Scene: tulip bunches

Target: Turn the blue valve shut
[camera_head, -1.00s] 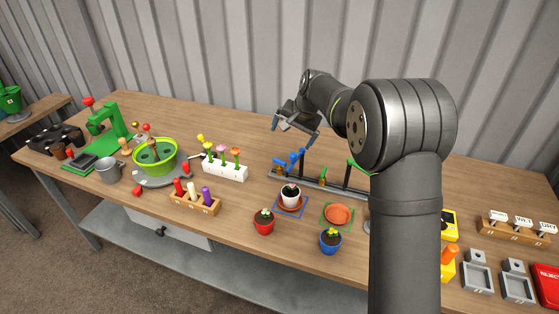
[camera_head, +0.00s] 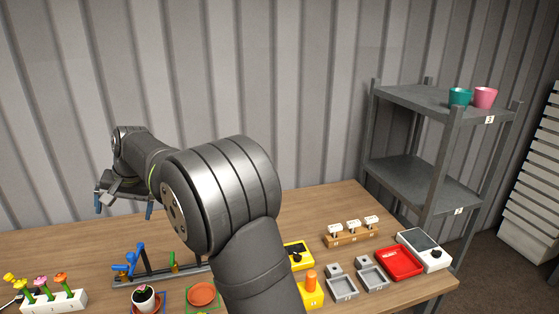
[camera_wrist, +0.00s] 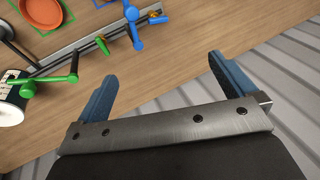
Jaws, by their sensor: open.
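The blue valve (camera_head: 128,260) stands on a dark pipe rail on the bench, left of the arm in the head view. In the wrist view the blue valve (camera_wrist: 135,28) shows at the top, with one blue bar along the rail's side and another pointing toward my gripper. My gripper (camera_head: 124,206) is open and empty, above and apart from the valve. In the wrist view its two blue-grey fingers (camera_wrist: 161,70) are spread wide, with bare bench between them. A green valve (camera_wrist: 60,79) sits on the same rail.
A terracotta saucer (camera_head: 202,294) and a potted plant (camera_head: 144,298) stand in front of the rail. A white flower block (camera_head: 55,301) is at left. Yellow boxes, grey trays and a red tray (camera_head: 399,263) lie to the right. The bench behind the rail is clear.

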